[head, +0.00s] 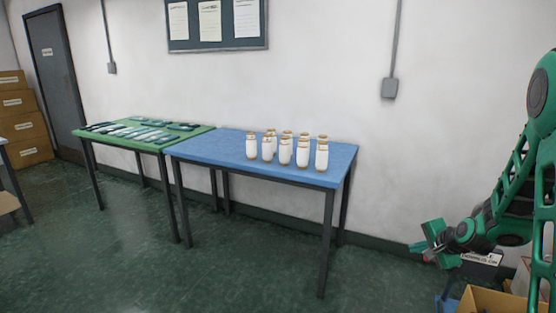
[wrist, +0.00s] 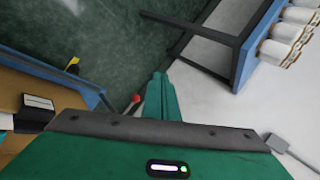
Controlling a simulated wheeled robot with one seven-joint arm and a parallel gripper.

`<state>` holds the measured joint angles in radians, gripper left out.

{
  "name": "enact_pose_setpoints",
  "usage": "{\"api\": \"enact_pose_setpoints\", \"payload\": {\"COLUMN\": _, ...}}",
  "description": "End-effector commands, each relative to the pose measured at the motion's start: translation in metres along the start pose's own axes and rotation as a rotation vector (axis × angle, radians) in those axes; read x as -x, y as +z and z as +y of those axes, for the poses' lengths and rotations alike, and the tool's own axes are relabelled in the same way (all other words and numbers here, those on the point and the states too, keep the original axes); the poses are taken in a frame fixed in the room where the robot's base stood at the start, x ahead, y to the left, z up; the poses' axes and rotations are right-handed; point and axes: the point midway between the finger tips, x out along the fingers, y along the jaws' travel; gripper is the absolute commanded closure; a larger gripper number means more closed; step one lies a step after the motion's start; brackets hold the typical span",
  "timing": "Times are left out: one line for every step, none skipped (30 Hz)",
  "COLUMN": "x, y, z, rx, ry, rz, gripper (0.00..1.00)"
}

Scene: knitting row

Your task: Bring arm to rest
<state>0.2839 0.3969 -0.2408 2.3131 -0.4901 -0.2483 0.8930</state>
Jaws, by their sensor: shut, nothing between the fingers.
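My green arm is at the right of the head view, bent downward. My gripper (head: 418,249) is at its end, out to the right of the blue table and lower than the tabletop. It is shut and empty. In the wrist view my gripper (wrist: 158,80) shows as green fingers together beyond a dark bar. It touches nothing that I can see.
A blue table (head: 205,148) carries several white bottles (head: 285,152). A green table (head: 100,137) to its left holds several flat dark items. A cardboard box (head: 490,302) sits below my arm. Stacked boxes (head: 25,128) stand far left. The floor in front is clear.

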Motion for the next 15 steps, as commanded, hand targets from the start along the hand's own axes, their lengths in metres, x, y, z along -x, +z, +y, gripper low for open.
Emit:
{"api": "enact_pose_setpoints", "payload": {"x": 0.018, "y": 0.003, "z": 0.000, "rx": 0.055, "ry": 0.030, "rz": -0.003, "gripper": 1.00}}
{"api": "enact_pose_setpoints", "payload": {"x": 0.027, "y": 0.004, "z": 0.003, "rx": 0.090, "ry": 0.054, "rz": -0.007, "gripper": 1.00}}
{"api": "enact_pose_setpoints", "payload": {"x": 0.040, "y": 0.006, "z": 0.007, "rx": 0.134, "ry": 0.086, "rz": -0.012, "gripper": 1.00}}
{"api": "enact_pose_setpoints", "payload": {"x": 0.050, "y": 0.008, "z": 0.011, "rx": 0.166, "ry": 0.111, "rz": -0.018, "gripper": 1.00}}
{"api": "enact_pose_setpoints", "payload": {"x": 0.060, "y": 0.009, "z": 0.014, "rx": 0.197, "ry": 0.134, "rz": -0.023, "gripper": 1.00}}
{"api": "enact_pose_setpoints", "payload": {"x": 0.074, "y": 0.011, "z": 0.020, "rx": 0.238, "ry": 0.167, "rz": -0.030, "gripper": 1.00}}
{"api": "enact_pose_setpoints", "payload": {"x": 0.084, "y": 0.013, "z": 0.024, "rx": 0.267, "ry": 0.190, "rz": -0.037, "gripper": 1.00}}
{"api": "enact_pose_setpoints", "payload": {"x": 0.095, "y": 0.015, "z": 0.029, "rx": 0.296, "ry": 0.214, "rz": -0.043, "gripper": 1.00}}
{"api": "enact_pose_setpoints", "payload": {"x": 0.109, "y": 0.017, "z": 0.035, "rx": 0.332, "ry": 0.246, "rz": -0.053, "gripper": 1.00}}
{"api": "enact_pose_setpoints", "payload": {"x": 0.120, "y": 0.019, "z": 0.040, "rx": 0.359, "ry": 0.269, "rz": -0.061, "gripper": 1.00}}
{"api": "enact_pose_setpoints", "payload": {"x": 0.131, "y": 0.021, "z": 0.045, "rx": 0.385, "ry": 0.292, "rz": -0.070, "gripper": 1.00}}
{"api": "enact_pose_setpoints", "payload": {"x": 0.146, "y": 0.023, "z": 0.052, "rx": 0.417, "ry": 0.323, "rz": -0.083, "gripper": 1.00}}
{"api": "enact_pose_setpoints", "payload": {"x": 0.157, "y": 0.025, "z": 0.057, "rx": 0.441, "ry": 0.345, "rz": -0.092, "gripper": 1.00}}
{"api": "enact_pose_setpoints", "payload": {"x": 0.169, "y": 0.028, "z": 0.062, "rx": 0.464, "ry": 0.367, "rz": -0.103, "gripper": 1.00}}
{"api": "enact_pose_setpoints", "payload": {"x": 0.184, "y": 0.031, "z": 0.070, "rx": 0.493, "ry": 0.397, "rz": -0.120, "gripper": 1.00}}
